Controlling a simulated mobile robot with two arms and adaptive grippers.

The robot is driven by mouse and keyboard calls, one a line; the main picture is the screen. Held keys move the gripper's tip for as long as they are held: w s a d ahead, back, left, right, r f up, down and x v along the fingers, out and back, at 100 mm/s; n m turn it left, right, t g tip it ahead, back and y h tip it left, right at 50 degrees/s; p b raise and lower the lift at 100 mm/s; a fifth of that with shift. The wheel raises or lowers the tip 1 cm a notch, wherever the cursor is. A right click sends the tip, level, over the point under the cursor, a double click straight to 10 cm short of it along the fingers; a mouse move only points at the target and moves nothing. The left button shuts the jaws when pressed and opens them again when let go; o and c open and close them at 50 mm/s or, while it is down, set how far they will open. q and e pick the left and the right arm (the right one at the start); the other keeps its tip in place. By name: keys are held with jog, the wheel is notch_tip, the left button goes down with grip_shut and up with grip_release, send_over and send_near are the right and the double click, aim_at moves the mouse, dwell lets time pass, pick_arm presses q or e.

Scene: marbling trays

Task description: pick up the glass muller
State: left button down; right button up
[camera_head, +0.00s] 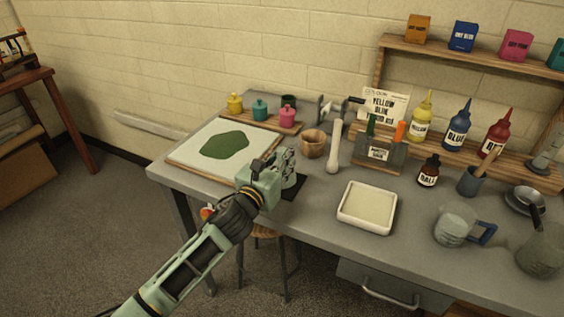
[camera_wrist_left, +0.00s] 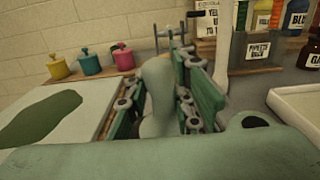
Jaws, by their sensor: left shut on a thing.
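The glass muller (camera_wrist_left: 157,95) is a pale, greenish, rounded piece standing upright between the fingers of my left gripper (camera_wrist_left: 157,105) in the wrist view. The gripper is shut on it. In the head view my left gripper (camera_head: 280,168) is over the table's front edge, beside the slab, and hides much of the muller (camera_head: 292,182). A dark mat (camera_head: 293,192) shows just below it; I cannot tell whether the muller touches the mat. My right gripper is not in view.
A white slab (camera_head: 190,157) with green paint lies left of the gripper. A white tray (camera_head: 368,228) lies to the right. Several colored jars (camera_head: 260,111) stand on a board at the back.

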aim_at(282, 149)
pick_arm(q)
notch_tip(282, 149, up, 3)
jog(key=shift+r, duration=0.15)
jog(key=s+d+r, duration=0.6)
jog(key=d+r, duration=0.1)
jog(key=d, duration=0.3)
jog(key=shift+r, duration=0.1)
